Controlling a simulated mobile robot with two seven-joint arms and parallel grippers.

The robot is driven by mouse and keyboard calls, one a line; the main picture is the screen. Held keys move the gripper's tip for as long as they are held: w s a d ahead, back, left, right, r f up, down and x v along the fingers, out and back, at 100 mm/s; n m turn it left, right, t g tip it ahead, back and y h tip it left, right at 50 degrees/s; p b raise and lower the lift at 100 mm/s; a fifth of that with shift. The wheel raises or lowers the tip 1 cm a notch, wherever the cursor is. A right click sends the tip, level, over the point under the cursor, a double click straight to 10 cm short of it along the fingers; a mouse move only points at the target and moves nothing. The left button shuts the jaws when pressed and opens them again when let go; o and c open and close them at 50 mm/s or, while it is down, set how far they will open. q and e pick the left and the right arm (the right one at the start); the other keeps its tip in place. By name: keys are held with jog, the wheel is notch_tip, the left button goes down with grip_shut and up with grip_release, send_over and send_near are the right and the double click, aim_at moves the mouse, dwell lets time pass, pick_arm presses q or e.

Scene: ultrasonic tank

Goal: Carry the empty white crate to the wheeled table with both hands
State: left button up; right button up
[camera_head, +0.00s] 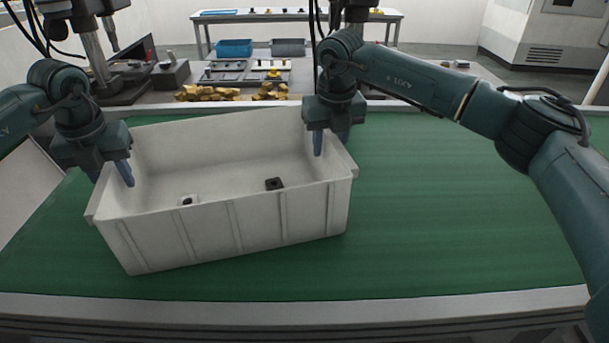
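The white crate (225,232) stands at a slight angle on a green surface. Two small items lie on its floor: a white one with a dark centre (187,200) and a dark block (274,184). My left gripper (110,172) is at the crate's left wall, one finger inside and the other on the outer side. My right gripper (331,142) is at the right wall, one finger inside and the other beyond the rim. Both pairs of fingers look spread apart; contact with the walls cannot be made out. The wheeled table cannot be identified for certain.
The green surface (450,230) is clear right of the crate. Behind it are yellow-brown pieces (225,93), trays of parts, a blue bin (234,48) and a grey bin (288,47). A long table (295,17) stands at the back. A grey machine (545,35) is at the far right.

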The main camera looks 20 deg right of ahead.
pick_arm(q)
jog(key=shift+o, duration=0.3)
pick_arm(e)
jog(key=shift+o, duration=0.3)
pick_arm(q)
jog(key=r, duration=0.4)
jog(key=s+r, duration=0.1)
jog(key=r, duration=0.6)
jog(key=shift+s+r, duration=0.35)
pick_arm(e)
jog(key=r, duration=0.4)
jog(key=s+r, duration=0.1)
jog(key=r, duration=0.7)
jog(key=shift+s, duration=0.35)
jog(key=shift+f, duration=0.1)
